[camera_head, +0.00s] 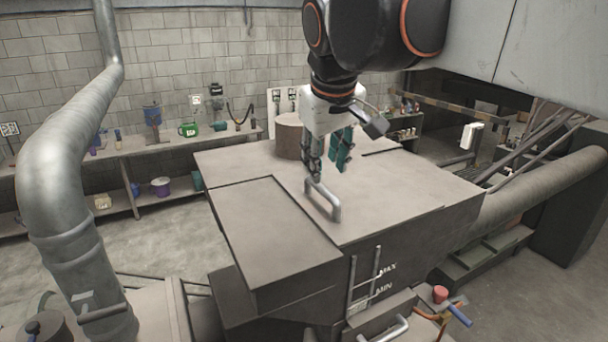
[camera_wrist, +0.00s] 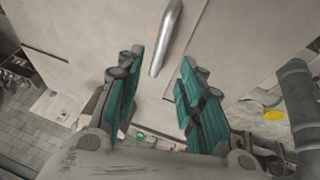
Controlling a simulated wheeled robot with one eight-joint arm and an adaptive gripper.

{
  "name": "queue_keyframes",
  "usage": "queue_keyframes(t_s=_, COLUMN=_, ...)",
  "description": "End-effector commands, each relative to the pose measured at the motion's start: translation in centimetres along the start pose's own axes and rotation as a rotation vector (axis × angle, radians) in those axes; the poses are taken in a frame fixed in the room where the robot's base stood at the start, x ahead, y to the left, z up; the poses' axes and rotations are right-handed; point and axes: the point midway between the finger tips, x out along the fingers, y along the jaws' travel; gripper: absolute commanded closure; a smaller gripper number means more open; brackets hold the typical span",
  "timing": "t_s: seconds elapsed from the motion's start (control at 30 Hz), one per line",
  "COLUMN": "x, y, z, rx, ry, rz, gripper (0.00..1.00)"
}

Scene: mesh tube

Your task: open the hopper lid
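The hopper (camera_head: 400,240) is a large grey box with a flat top in the head view. Its flat lid (camera_head: 390,190) carries a pale metal bar handle (camera_head: 333,208) near the seam with the left section. The lid looks shut. My gripper (camera_head: 328,170) points down just above the handle, with its fingers apart and empty. In the wrist view the handle (camera_wrist: 168,38) lies ahead, between the lines of my teal-padded fingers (camera_wrist: 161,62). I cannot tell whether a finger touches it.
A left section (camera_head: 270,225) of the hopper top lies beside the lid. A round stub (camera_head: 289,135) stands at its back. A thick pipe (camera_head: 65,190) rises at left, another (camera_head: 545,185) runs right. A shelf (camera_head: 150,150) lines the back wall.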

Motion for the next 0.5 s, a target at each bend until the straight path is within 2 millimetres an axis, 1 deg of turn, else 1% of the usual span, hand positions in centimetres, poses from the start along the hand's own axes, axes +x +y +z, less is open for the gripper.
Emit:
queue_keyframes(t_s=0.03, x=0.9, y=0.1, z=-0.1, rx=0.001, ry=0.0, rz=0.0, gripper=0.65)
queue_keyframes(t_s=0.2, x=4.0, y=0.1, z=0.0, rx=0.002, ry=0.0, rz=0.0, gripper=0.65)
queue_keyframes(t_s=0.33, x=5.7, y=0.1, z=-0.1, rx=0.001, ry=0.0, rz=0.0, gripper=0.65)
queue_keyframes(t_s=0.5, x=7.0, y=0.0, z=0.0, rx=0.001, ry=0.0, rz=0.0, gripper=0.65)
